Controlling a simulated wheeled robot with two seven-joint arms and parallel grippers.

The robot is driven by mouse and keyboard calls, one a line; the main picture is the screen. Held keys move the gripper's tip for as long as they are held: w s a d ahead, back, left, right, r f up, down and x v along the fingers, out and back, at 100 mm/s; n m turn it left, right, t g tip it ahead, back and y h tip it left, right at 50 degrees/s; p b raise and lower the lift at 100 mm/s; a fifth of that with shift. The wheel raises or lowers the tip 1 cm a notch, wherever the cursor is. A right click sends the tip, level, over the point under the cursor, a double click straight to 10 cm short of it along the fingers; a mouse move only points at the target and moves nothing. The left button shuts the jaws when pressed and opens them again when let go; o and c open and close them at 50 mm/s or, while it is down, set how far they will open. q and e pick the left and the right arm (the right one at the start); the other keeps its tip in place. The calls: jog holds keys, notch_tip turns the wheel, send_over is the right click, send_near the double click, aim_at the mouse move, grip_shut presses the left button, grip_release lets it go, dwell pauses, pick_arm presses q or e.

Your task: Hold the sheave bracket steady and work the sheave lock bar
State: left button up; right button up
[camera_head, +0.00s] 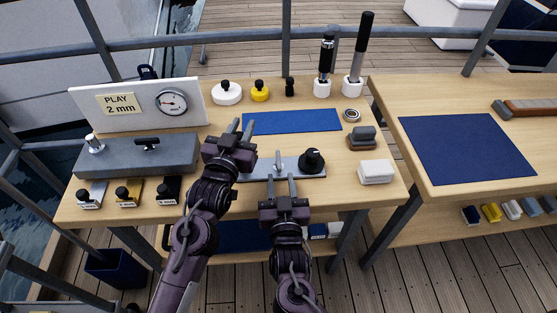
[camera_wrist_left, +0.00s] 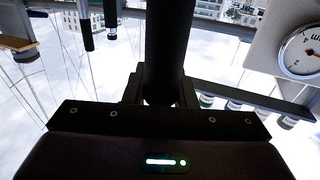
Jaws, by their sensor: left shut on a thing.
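A light grey metal plate (camera_head: 258,174), which looks like the sheave bracket, lies on the left table. A small silver lever (camera_head: 279,161) stands at its middle, and a black knob (camera_head: 312,160) sits at its right end. I cannot tell which part is the lock bar. My left gripper (camera_head: 241,127) is over the plate's left end and hides it. In the left wrist view it is shut on a thick dark cylinder (camera_wrist_left: 168,45); its far end is out of view. My right gripper (camera_head: 281,182) is open in front of the lever, with nothing seen between its fingers.
A blue mat (camera_head: 291,121) lies behind the plate. A grey block (camera_head: 138,155) and a dial gauge panel (camera_head: 190,118) stand left. A white block (camera_head: 376,172) and a dark-handled block (camera_head: 361,138) sit right. A second table with a blue mat (camera_head: 464,149) is farther right.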

jog(key=s, duration=0.6)
jog(key=shift+s, duration=0.3)
